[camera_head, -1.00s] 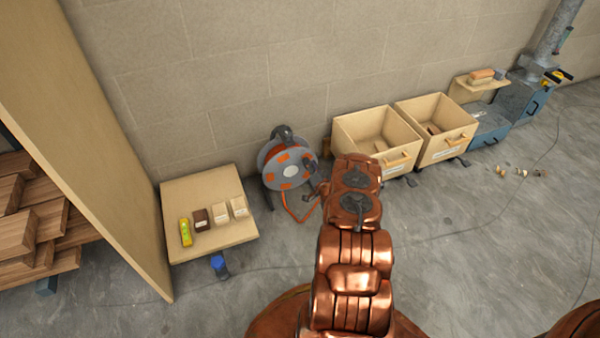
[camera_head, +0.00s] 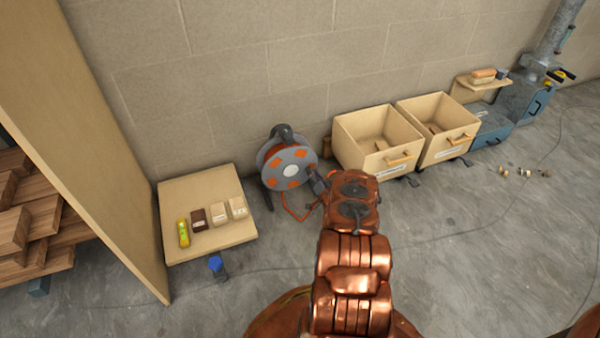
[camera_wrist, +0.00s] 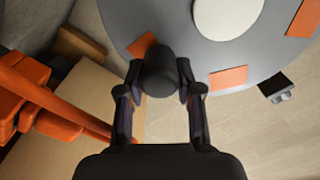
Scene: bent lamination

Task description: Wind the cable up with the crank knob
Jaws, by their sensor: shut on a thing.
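The cable reel (camera_head: 288,167) stands on the floor against the wall, with a grey disc, orange patches and a pale hub. In the wrist view its disc (camera_wrist: 190,45) fills the top. The dark crank knob (camera_wrist: 160,72) sits near the disc's edge, between my fingers. My gripper (camera_wrist: 160,80) is shut on the knob, one finger on each side. In the head view my gripper (camera_head: 318,182) is at the reel's right edge, and the knob cannot be made out there. A thin cable (camera_head: 460,232) lies across the floor; its link to the reel is unclear.
Two wooden bins (camera_head: 377,125) (camera_head: 437,112) stand right of the reel. A low board (camera_head: 190,248) with several small items is at the left, beside a tall panel (camera_head: 100,150). Small pieces (camera_head: 525,171) lie on the floor at the right. The middle floor is open.

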